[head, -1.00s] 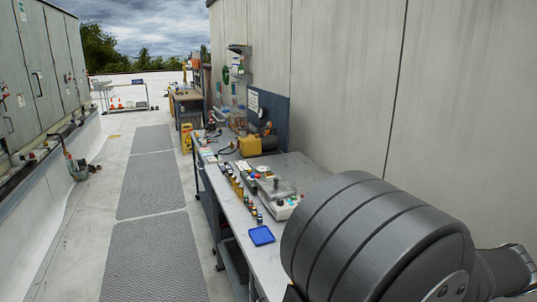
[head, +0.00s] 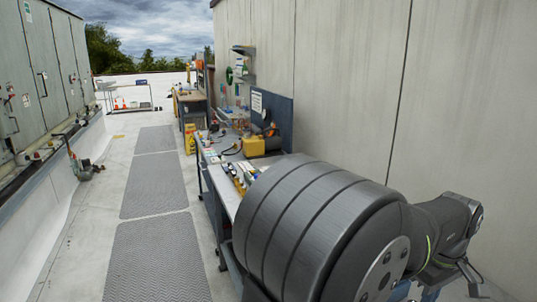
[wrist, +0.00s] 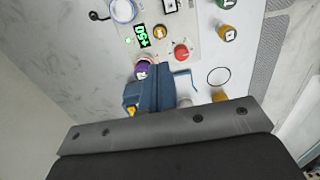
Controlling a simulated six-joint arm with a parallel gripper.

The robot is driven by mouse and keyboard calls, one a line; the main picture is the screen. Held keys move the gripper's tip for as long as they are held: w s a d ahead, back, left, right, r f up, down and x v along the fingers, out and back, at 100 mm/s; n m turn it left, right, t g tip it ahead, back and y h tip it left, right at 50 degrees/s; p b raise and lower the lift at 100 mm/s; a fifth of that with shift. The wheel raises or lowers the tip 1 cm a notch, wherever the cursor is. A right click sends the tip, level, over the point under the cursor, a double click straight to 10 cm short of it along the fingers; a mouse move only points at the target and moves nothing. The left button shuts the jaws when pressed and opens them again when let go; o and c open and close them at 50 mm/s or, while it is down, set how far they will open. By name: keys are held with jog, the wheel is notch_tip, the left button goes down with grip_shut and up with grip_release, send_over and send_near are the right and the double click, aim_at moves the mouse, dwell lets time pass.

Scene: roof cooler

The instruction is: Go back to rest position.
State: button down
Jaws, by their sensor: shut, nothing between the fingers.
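My gripper (wrist: 160,85) shows in the wrist view as blue jaws beyond a grey plate. It is shut with nothing held. It is over a pale worktop, in front of a control box (wrist: 160,45) with a green-lit display and a red knob (wrist: 181,52). A purple-topped piece (wrist: 142,69) and a yellow part show beside the jaws; I cannot tell whether the jaws touch them. In the head view my large grey arm link fills the lower right and hides the near part of the workbench (head: 228,206). I cannot make out the jaws there.
A yellow machine (head: 257,145) stands farther along the bench. A grey wall (head: 350,80) rises on the right. The matted walkway (head: 155,185) on the left is clear.

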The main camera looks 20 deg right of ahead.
notch_tip(320, 180, down, 6)
notch_tip(320, 180, up, 10)
jog(key=w+a, duration=0.1)
jog(key=shift+a+r, duration=0.2)
